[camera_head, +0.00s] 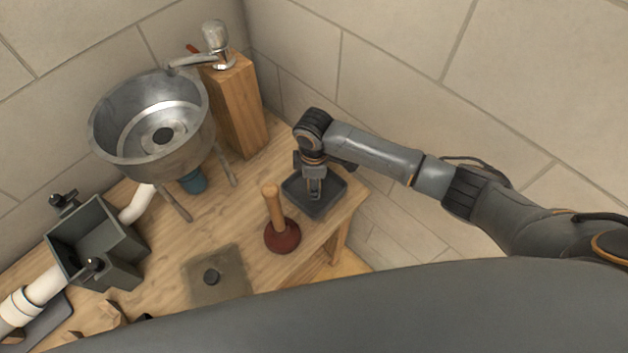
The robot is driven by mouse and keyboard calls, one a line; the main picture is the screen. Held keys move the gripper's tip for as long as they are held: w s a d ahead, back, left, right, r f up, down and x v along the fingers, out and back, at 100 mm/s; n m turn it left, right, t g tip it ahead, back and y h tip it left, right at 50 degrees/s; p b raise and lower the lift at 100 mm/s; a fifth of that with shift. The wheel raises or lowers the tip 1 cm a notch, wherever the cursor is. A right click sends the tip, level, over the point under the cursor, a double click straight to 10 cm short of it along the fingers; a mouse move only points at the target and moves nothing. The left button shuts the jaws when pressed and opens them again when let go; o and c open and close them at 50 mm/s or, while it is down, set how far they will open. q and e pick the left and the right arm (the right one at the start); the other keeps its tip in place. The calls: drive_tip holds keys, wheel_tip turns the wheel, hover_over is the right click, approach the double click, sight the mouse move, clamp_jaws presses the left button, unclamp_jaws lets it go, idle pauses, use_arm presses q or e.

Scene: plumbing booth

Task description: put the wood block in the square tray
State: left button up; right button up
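The square tray (330,202) is dark and shallow and sits at the right end of the wooden bench. My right gripper (314,197) points down over the tray, its fingertips inside the rim as seen from above. The fingers look close together, but whether they are apart, shut or holding something is too small to tell. Small wooden pieces (108,314) lie at the lower left of the bench, partly cut off by my body; I cannot tell whether one is the wood block. My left gripper is out of view.
A plunger (282,236) stands just left of the tray. A metal sink bowl (150,125) on legs, a tall wooden post (240,105) with a tap, and a grey box (95,240) with white pipes fill the left. A mat (220,274) with a dark round piece lies in front.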

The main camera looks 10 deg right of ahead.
drive_tip(key=shift+f, duration=0.15)
drive_tip(key=o, duration=1.1)
drive_tip(key=shift+o, duration=0.2)
wheel_tip(320, 180, up, 12)
drive_tip(key=shift+r+b, duration=0.25)
drive_tip(key=shift+b, duration=0.15)
